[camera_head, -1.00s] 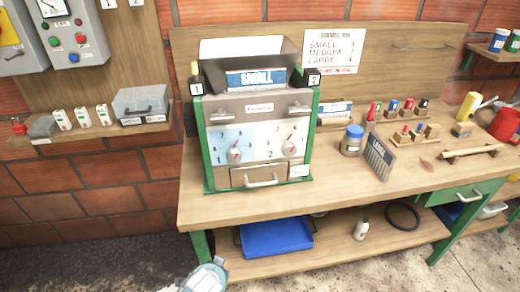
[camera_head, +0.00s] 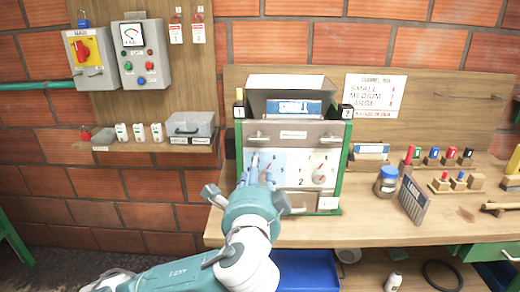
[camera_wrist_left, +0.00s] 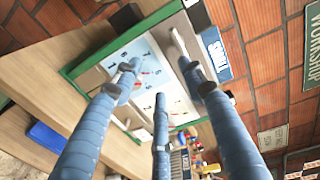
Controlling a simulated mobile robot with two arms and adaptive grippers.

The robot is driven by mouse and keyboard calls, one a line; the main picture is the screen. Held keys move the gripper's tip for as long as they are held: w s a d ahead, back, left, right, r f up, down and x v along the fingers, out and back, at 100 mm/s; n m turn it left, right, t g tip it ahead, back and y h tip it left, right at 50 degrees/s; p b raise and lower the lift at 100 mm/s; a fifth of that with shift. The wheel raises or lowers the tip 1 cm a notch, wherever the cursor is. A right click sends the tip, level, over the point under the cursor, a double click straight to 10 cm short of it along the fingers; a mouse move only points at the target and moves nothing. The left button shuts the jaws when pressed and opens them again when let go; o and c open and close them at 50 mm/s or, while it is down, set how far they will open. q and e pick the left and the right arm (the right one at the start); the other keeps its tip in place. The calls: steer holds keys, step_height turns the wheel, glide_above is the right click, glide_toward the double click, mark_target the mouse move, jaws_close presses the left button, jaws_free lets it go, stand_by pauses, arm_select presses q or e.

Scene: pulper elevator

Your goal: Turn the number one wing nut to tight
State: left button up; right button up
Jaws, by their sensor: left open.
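The green-framed machine (camera_head: 292,152) stands on the workbench. Its left grey wing nut (camera_head: 258,137) is on the upper left of the front, below the black "1" block (camera_head: 239,111). It looks roughly level and also shows in the left wrist view (camera_wrist_left: 180,43). A second wing nut (camera_head: 330,139) is on the right, below the black "2" block (camera_head: 346,112). My left gripper (camera_head: 262,178) is in front of the left dial, below the left wing nut. In the left wrist view its three fingers (camera_wrist_left: 160,85) are spread and empty. My right gripper is not in view.
The right dial (camera_head: 319,176) and lower drawer handle (camera_head: 295,210) are close to my gripper. A jar (camera_head: 387,181) and a dark slotted plate (camera_head: 414,198) stand to the right. A wall shelf (camera_head: 150,146) is at the left. A blue tray (camera_head: 306,272) lies below.

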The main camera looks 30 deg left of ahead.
mark_target(258, 138)
arm_select(q)
steer(key=w+a+r+b, duration=0.1)
steer(key=w+a+r, duration=0.1)
steer(key=w+a, duration=0.4)
steer(key=shift+w+r+t, duration=0.3)
steer(key=shift+w, duration=0.85)
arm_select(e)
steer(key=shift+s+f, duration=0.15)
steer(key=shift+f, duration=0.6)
arm_select(q)
jaws_close()
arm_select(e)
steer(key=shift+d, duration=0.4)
